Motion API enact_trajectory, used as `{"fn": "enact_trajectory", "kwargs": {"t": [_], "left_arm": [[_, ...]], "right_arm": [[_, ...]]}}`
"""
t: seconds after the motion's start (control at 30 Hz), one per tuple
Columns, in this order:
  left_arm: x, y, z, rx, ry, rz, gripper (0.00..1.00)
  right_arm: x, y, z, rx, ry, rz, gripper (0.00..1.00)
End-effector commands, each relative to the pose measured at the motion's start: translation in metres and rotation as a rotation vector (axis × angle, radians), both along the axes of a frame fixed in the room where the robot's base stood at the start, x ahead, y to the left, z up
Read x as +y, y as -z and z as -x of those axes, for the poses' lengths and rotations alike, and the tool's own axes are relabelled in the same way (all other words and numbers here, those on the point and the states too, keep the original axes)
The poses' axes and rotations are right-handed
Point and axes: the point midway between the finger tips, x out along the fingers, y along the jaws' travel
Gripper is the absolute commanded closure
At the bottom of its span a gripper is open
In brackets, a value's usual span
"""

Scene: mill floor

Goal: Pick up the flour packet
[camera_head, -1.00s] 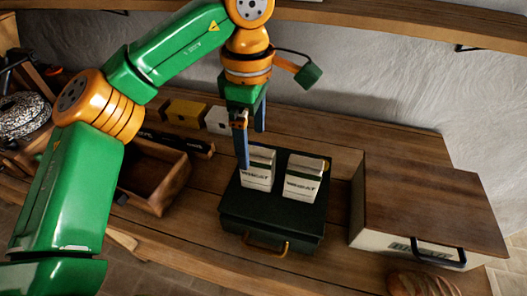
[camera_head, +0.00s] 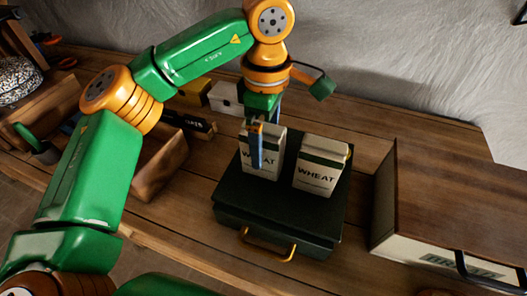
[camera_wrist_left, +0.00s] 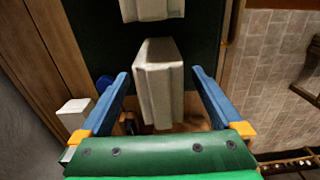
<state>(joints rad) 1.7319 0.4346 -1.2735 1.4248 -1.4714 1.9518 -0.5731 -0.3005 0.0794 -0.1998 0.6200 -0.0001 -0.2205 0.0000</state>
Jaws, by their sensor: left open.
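Two pale packets labelled WHEAT stand on the lid of a dark green case (camera_head: 225,202). The left packet (camera_head: 272,145) and the right packet (camera_head: 319,168) have dark green bands near their tops. My left gripper (camera_head: 262,150) is open at the left packet, with one blue finger in front of its label and the other mostly hidden behind. In the left wrist view, that packet (camera_wrist_left: 158,80) stands between the open fingers (camera_wrist_left: 160,75), with a gap on each side. The other packet (camera_wrist_left: 152,8) is at the top edge. My right gripper is not in view.
A wooden box with a pale front (camera_head: 450,200) stands to the right. An open wooden tray (camera_head: 160,165) is left of the case. Small yellow (camera_head: 195,93) and white (camera_head: 226,98) blocks lie behind. The case has a brass handle (camera_head: 266,246) at the front.

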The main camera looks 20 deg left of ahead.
Motion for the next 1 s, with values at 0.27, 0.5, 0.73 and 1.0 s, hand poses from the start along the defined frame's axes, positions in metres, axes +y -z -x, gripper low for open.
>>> {"fn": "enact_trajectory", "kwargs": {"t": [0.27, 0.5, 0.73, 1.0], "left_arm": [[0.005, 0.039, 0.0, 0.001, -0.001, 0.0, 0.0], [0.005, 0.041, 0.0, 0.0, -0.001, 0.001, 0.16], [0.005, 0.04, 0.0, 0.0, -0.001, 0.001, 0.78], [0.005, 0.04, -0.001, -0.001, -0.001, 0.001, 1.0]], "right_arm": [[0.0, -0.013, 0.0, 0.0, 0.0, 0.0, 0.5], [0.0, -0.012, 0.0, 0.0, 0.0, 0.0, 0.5], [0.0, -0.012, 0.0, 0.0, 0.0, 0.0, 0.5], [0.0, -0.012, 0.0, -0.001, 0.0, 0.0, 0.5]]}}
